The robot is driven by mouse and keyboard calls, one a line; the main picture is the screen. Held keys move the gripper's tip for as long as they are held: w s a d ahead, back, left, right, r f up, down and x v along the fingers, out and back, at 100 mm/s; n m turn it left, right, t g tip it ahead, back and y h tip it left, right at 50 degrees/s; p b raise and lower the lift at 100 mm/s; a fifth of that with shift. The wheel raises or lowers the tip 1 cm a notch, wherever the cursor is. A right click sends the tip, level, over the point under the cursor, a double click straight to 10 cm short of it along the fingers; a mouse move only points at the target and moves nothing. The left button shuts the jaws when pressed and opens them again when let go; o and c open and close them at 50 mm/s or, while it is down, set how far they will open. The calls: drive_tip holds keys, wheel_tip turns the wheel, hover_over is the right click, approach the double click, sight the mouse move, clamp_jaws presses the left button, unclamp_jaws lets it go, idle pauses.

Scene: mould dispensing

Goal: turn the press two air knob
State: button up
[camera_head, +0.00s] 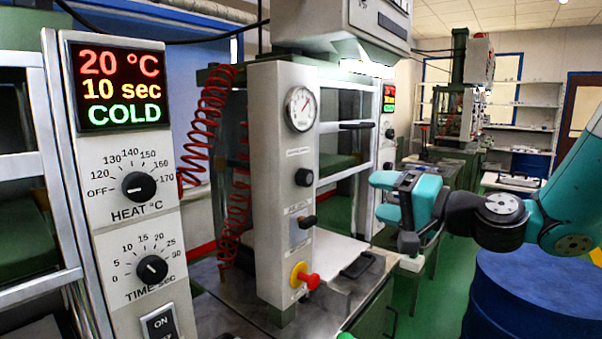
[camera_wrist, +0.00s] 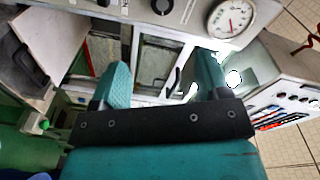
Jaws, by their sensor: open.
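The press in the middle of the head view has a pale control column (camera_head: 268,180). Under its round gauge (camera_head: 300,108) is a black knob (camera_head: 304,177), then a small black lever switch (camera_head: 308,222). The labels are too small to tell which is the air knob. My gripper (camera_head: 385,197) is open and empty, right of the column and apart from it. In the wrist view my gripper (camera_wrist: 162,65) shows both teal fingers spread. A gauge (camera_wrist: 231,18) and a black knob (camera_wrist: 163,6) on a pale panel lie beyond them at the top edge.
A red and yellow button (camera_head: 305,280) sits low on the column, above a metal worktop (camera_head: 240,300). A heat and time panel (camera_head: 120,190) stands at the left, reading 20 °C, 10 sec, COLD. A blue drum (camera_head: 530,300) stands at lower right. Green floor shows between.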

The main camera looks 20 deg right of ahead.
sight(308, 179)
drive_tip(key=p+x, duration=0.2)
drive_tip(key=x, duration=0.3)
drive_tip(key=p+x, duration=0.3)
drive_tip(key=x, duration=0.3)
drive_tip(key=p+x, duration=0.2)
drive_tip(key=x, duration=0.4)
drive_tip(key=shift+a+r+p, duration=0.1)
drive_tip(key=shift+r+p, duration=0.2)
drive_tip(key=shift+r, duration=0.1)
drive_tip(key=shift+w+a+f, duration=0.1)
drive_tip(key=shift+w+a, duration=0.1)
drive_tip(key=shift+w, duration=0.15)
drive_tip(key=c, duration=0.9)
